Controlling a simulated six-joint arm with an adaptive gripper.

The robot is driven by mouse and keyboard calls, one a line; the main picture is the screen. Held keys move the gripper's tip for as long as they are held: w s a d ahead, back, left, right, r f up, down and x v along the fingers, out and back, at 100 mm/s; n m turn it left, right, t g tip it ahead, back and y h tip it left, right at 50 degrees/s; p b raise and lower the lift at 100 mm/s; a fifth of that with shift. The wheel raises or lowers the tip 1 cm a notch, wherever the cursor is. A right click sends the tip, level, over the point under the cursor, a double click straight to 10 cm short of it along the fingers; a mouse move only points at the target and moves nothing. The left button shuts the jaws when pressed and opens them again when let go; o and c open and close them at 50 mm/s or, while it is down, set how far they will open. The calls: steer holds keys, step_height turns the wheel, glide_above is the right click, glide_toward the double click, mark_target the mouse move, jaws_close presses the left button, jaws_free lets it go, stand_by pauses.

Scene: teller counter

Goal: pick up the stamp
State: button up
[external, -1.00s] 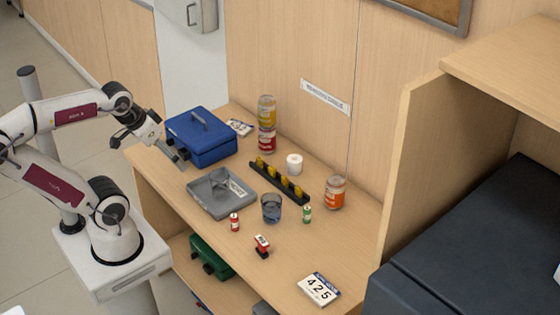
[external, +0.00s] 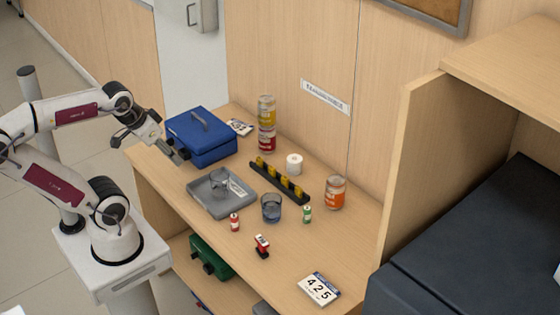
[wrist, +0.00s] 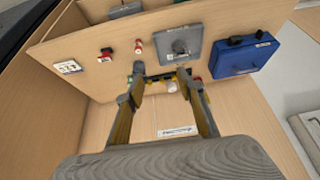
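The stamp (external: 262,246) is a small red-topped piece with a black base. It stands upright on the counter in front of the blue glass, left of the "425" card. It also shows in the wrist view (wrist: 106,54), up and left of my fingers. My gripper (external: 179,152) is at the counter's left end, in front of the blue cash box and well away from the stamp. In the wrist view my gripper (wrist: 160,73) has its two fingers spread apart, with nothing held between them.
The blue cash box (external: 201,138), a grey tray (external: 214,203), a blue glass (external: 271,208) and a small red can (external: 235,222) stand nearby. A black rack (external: 270,178), jars and a white roll (external: 294,165) stand behind. The "425" card (external: 319,289) lies right of the stamp.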

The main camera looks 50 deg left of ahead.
steer(key=w+a+r+m+t+y, duration=0.1)
steer(key=w+a+m+t, duration=0.15)
steer(key=w, duration=0.55)
steer(key=w+a+r+m+t+y, duration=0.15)
steer(key=w+a, duration=0.25)
steer(key=w, duration=0.4)
steer(key=w+d+f+m+t+h, duration=0.1)
steer(key=w+d+f+m+h, duration=0.15)
steer(key=w, duration=0.45)
steer(key=w+d+f+m+t+h, duration=0.1)
steer(key=w+d+m, duration=0.2)
steer(key=w, duration=0.4)
steer(key=s+d+f+m+g+h, duration=0.1)
steer(key=d+f+m+g+h, duration=0.5)
steer(key=d+f, duration=0.55)
steer(key=s+d+f+m+g+h, duration=0.2)
steer(key=s+g+h, duration=0.1)
steer(key=s, duration=0.3)
steer(key=s+d+f+m+g+h, duration=0.2)
steer(key=s+d+f+g+h, duration=0.1)
steer(key=s, duration=0.4)
steer(key=shift+s+d+f+g, duration=0.3)
steer(key=shift+d+f+g, duration=0.05)
steer(key=shift+g, duration=0.25)
